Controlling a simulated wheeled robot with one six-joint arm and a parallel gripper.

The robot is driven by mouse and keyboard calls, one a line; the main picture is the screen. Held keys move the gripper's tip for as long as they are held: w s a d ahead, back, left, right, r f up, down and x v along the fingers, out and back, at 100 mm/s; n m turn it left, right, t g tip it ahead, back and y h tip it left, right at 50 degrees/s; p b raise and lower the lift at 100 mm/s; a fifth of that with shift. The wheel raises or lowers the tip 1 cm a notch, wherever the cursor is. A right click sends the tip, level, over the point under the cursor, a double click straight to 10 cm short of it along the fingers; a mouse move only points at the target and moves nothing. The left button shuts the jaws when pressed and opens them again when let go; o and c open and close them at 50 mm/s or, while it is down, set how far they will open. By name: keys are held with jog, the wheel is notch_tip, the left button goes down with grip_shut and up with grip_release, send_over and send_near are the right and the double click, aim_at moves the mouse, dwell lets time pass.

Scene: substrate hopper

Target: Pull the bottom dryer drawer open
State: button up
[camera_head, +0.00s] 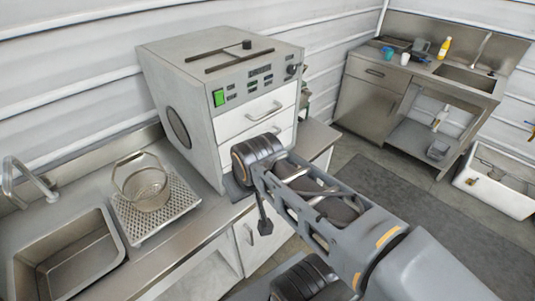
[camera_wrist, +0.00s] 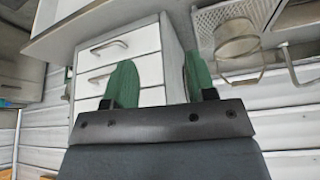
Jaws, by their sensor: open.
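The dryer (camera_head: 200,100) is a pale box on the counter, with a green switch and white front drawers. In the head view its upper drawer (camera_head: 255,112) has a curved handle, and my arm covers much of the lower front. The wrist view is upside down. There the bottom drawer (camera_wrist: 140,43) lies near the top of the picture, beside the counter, with its handle (camera_wrist: 109,47). Both visible drawers look closed. My gripper (camera_wrist: 158,62) is open and empty, its two green fingers apart in front of the dryer face. No finger visibly touches a handle.
A wire basket (camera_head: 147,188) stands on a perforated tray (camera_head: 165,222) left of the dryer, near a sink (camera_head: 70,262). A counter cabinet is below. Another sink unit (camera_head: 375,90) stands at the back right, with a white bin (camera_head: 495,185) on the floor.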

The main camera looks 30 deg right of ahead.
jog(key=d+f+m+b, duration=0.1)
jog(key=d+f+b, duration=0.1)
jog(key=f, duration=0.3)
jog(key=d+f+m+g+b, duration=0.1)
jog(key=d+f+m+b, duration=0.1)
jog(key=f+b, duration=0.3)
jog(key=d+f+m+g+b, duration=0.1)
jog(key=d+f+m+b, duration=0.1)
jog(key=d+f+b, duration=0.1)
jog(key=shift+w+d+f+b, duration=0.15)
jog(key=shift+d+f, duration=0.1)
jog(key=shift+f, duration=0.25)
jog(key=shift+w+d+f+b, duration=0.1)
jog(key=shift+d+f+b, duration=0.1)
jog(key=shift+f, duration=0.25)
jog(key=shift+c, duration=0.8)
jog(key=w+d+f+m+t+y+b, duration=0.2)
jog(key=w+d+f+m+t+b, duration=0.15)
jog(key=d+f+m+b, duration=0.2)
jog(key=w+d+f+m+t+y+b, duration=0.2)
jog(key=w+d+f+m+t+b, duration=0.1)
jog(key=d+f+m+t+b, duration=0.25)
jog(key=w+d+r+t+h, duration=0.1)
jog(key=w+d+r+t, duration=0.3)
jog(key=w+d+r, duration=0.15)
jog(key=x, duration=1.2)
jog(key=shift+w, duration=0.1)
grip_shut()
